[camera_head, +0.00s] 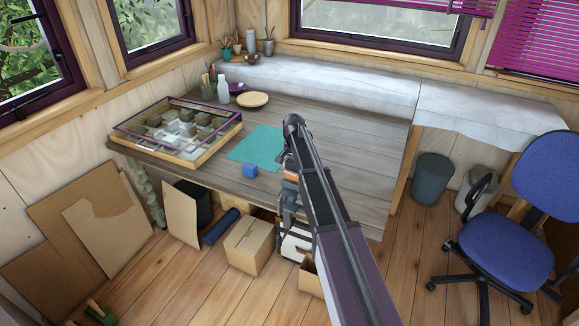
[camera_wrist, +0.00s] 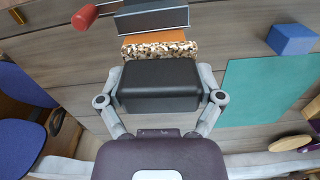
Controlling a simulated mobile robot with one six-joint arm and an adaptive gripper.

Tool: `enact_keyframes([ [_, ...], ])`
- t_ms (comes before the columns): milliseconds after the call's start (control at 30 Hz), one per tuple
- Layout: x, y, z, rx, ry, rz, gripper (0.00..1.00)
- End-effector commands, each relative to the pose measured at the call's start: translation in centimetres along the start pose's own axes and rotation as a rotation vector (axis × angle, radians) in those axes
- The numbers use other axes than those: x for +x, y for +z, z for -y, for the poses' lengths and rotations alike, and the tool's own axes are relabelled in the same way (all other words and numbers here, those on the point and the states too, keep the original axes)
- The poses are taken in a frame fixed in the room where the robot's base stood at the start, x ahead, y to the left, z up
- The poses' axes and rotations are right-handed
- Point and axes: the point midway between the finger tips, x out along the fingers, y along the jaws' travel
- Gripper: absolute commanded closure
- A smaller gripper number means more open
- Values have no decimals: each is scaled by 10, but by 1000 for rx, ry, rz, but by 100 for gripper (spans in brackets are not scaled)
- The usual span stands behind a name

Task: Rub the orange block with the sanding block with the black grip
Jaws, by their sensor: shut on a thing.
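My gripper (camera_wrist: 160,90) is shut on the black grip (camera_wrist: 158,82) of the sanding block. Its speckled tan-and-white pad (camera_wrist: 160,50) faces away from the gripper, toward the orange block (camera_wrist: 152,37). In the wrist view the pad lies right against or just in front of the orange block and covers part of it; whether they touch cannot be told. A dark grey vise-like body (camera_wrist: 152,17) is directly beyond the orange block. In the head view a bit of orange block (camera_head: 291,177) shows beside my arm, which hides much of the spot.
A red handle (camera_wrist: 85,17) sticks out beside the grey body. A blue block (camera_head: 250,170) and a teal mat (camera_head: 257,145) lie on the table to the left. A framed tray (camera_head: 180,130) of pieces stands farther left. The tabletop (camera_head: 370,140) right of my arm is clear.

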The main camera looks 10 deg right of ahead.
Motion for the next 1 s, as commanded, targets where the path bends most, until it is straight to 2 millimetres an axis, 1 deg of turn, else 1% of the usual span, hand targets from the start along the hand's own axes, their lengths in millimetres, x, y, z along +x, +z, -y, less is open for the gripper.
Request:
enact_keyframes([
  [100, 1, 0, -5, 1, 3, 0, 53],
  [567, 1, 0, -8, 2, 4, 0, 53],
  [1000, -1, -2, -33, 1, 3, 0, 53],
])
